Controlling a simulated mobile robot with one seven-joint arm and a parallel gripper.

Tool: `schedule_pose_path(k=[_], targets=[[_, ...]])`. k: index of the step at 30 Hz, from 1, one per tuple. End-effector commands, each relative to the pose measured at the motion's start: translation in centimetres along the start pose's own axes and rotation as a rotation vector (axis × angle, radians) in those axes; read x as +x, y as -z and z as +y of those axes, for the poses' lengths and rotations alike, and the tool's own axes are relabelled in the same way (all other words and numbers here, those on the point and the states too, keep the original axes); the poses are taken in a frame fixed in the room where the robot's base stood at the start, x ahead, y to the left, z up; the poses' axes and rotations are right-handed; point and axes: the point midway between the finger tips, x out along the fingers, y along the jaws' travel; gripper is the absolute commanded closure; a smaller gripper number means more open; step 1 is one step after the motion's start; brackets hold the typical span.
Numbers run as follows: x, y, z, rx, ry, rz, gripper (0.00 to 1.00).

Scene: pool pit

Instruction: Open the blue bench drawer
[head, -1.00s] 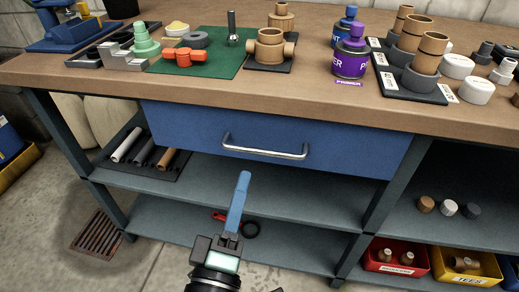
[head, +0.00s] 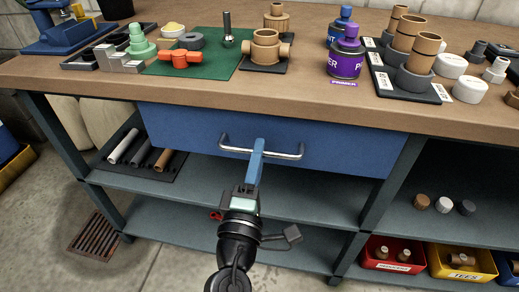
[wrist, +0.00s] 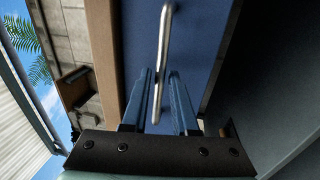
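The blue bench drawer (head: 350,150) sits under the wooden worktop and looks shut, its front flush with the bench frame. Its silver bar handle (head: 288,155) runs level across the front. My gripper (head: 258,146) is at the middle of the handle, its blue fingers pointing at the drawer. In the wrist view the two fingers (wrist: 160,74) are apart, and the handle (wrist: 163,45) lies between them. I cannot tell whether either finger touches the bar. In the head view the fingers hide part of the handle.
The worktop (head: 100,82) above holds a green mat (head: 215,66), pipe fittings and a purple can (head: 346,58). Shelves (head: 300,200) lie below the drawer, with a red bin (head: 388,266) at lower right. Open floor (head: 165,262) shows at the front left.

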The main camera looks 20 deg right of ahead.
Motion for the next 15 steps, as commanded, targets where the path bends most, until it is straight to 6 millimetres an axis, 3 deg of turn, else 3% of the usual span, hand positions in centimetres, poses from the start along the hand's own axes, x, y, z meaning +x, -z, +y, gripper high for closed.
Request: schedule_pose_path(k=[4,13,15], targets=[[1.04,-0.08,0.01,0.0,0.0,-0.002,0.73],[1.23,-0.04,0.01,0.001,0.0,-0.001,0.73],[1.22,-0.04,0.01,0.001,0.0,0.0,0.84]])
